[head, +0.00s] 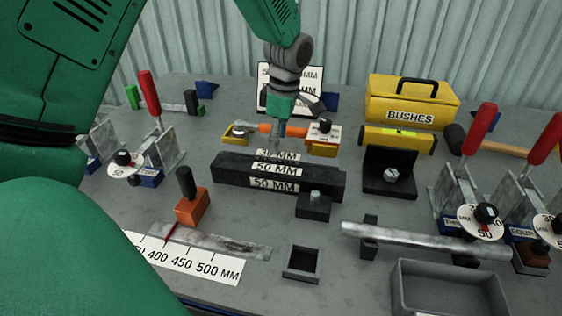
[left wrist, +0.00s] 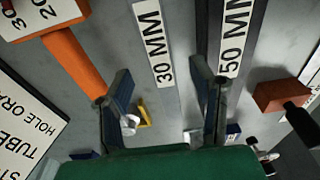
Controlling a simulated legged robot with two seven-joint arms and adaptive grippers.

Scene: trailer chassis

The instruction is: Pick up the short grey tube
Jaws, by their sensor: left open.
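The shorter one (head: 215,240) lies along the ruler at the front left; the longer, round one (head: 425,240) rests across dark supports at the right. I cannot tell for sure which is the short grey tube. My right gripper is not in view.
An orange bar (head: 270,129) lies close beside my left gripper. A block with a black knob (head: 191,200) stands behind the ruler (head: 190,262). A grey tray (head: 448,290) and a small dark square holder (head: 301,263) are in front. Red-handled clamps (head: 152,140) stand at both sides.

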